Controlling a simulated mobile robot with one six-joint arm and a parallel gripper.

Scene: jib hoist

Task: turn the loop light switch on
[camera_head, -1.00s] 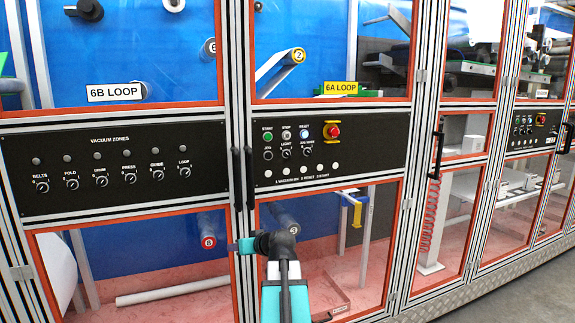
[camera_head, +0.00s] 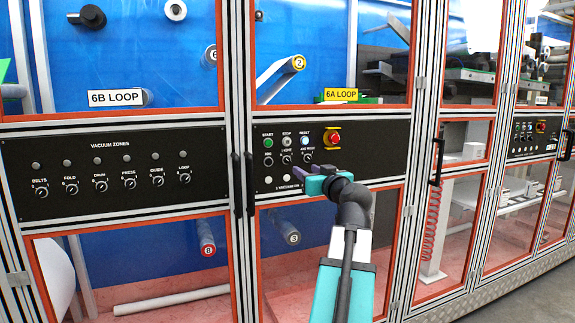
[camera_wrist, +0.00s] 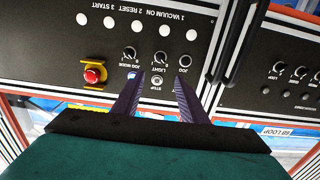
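The LIGHT switch (camera_head: 286,158) is a small black knob with a pale mark on the black control panel (camera_head: 385,150) under the 6A LOOP sign (camera_head: 341,94). In the wrist view the panel is upside down and the LIGHT switch (camera_wrist: 162,58) shows just beyond the fingertips. I cannot tell its setting for sure. My gripper (camera_head: 312,178) is in front of the panel, below and right of the switch in the head view. In the wrist view my gripper (camera_wrist: 159,80) is open, its two dark fingers apart, with the STOP button (camera_wrist: 157,81) between them. Nothing is held.
The JOG MODE knob (camera_wrist: 130,53) and JOG knob (camera_wrist: 185,61) flank the switch. A red emergency stop (camera_head: 333,138) on a yellow plate is close by. Black door handles (camera_head: 243,182) stick out left of the panel. A vacuum zones panel (camera_head: 110,160) has several similar knobs.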

